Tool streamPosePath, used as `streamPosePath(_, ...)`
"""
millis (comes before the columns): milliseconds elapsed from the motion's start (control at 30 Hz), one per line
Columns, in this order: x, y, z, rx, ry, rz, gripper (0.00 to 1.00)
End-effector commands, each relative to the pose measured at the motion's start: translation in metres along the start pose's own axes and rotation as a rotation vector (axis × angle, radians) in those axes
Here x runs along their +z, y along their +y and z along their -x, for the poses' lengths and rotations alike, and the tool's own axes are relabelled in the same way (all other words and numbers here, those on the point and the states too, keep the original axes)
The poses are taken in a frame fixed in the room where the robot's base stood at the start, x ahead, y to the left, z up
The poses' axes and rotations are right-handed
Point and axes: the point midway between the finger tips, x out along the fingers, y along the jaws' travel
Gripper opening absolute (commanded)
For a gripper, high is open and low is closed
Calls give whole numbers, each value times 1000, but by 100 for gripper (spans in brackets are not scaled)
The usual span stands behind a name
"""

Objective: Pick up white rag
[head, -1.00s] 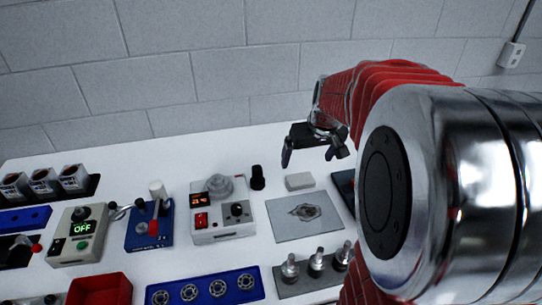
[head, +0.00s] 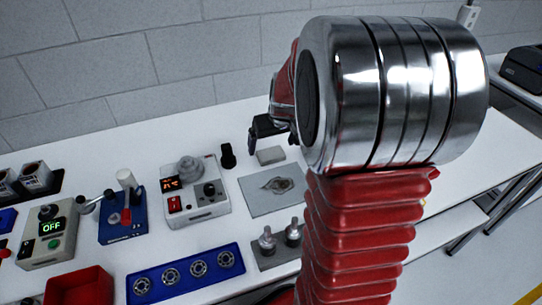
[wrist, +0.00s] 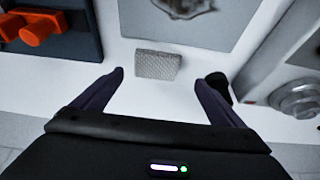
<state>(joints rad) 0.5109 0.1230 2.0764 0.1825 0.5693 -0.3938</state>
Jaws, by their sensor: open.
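The white rag (head: 270,155) looks like a small, pale, folded rectangle lying flat on the white table, behind the grey plate. In the wrist view the rag (wrist: 158,65) shows a woven texture and lies ahead of my gripper (wrist: 159,79), roughly between the lines of its two fingers. My gripper is open with nothing between its fingers. In the head view my gripper (head: 264,130) shows just behind the rag, partly hidden by my arm. The exact height of the fingers over the table cannot be told.
A black knob-like piece (head: 228,155) stands left of the rag; in the wrist view it (wrist: 219,86) is close beside the right finger. A grey plate (head: 255,203) with a dark patch and a control box (head: 203,210) are nearby. A blue bearing tray (head: 185,272) is in front.

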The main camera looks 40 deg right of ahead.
Motion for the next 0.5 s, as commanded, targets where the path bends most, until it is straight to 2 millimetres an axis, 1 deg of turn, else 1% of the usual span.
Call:
streamPosePath(33,0,0,-5,0,-1,0,92)
streamPosePath(100,0,0,-7,0,0,0,92)
streamPosePath(500,0,2,-10,0,0,-2,92)
